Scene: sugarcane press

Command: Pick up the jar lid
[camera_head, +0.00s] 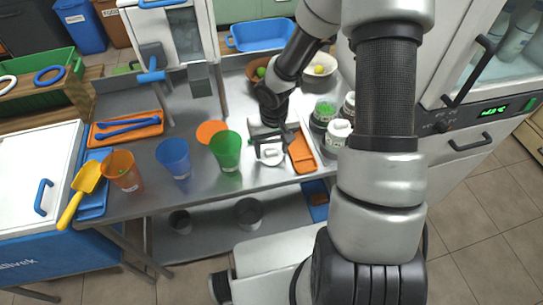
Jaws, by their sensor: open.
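The jar lid, white with a raised knob (271,154), appears to lie on the metal table beneath my gripper. My gripper (272,146) is open and points down over it, with fingers to either side of the lid. Whether the fingers touch it I cannot tell. An open jar with green contents (324,110) stands to the right. Next to it is a jar with a white knobbed lid on (339,131), and another lidded jar (349,102) is partly hidden by my arm.
An orange tray (302,155) lies just right of my gripper. A green cup (226,151), a blue cup (174,158) and an orange cup (122,170) stand left. An orange disc (211,131) lies behind the green cup. Bowls (320,64) stand at the back.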

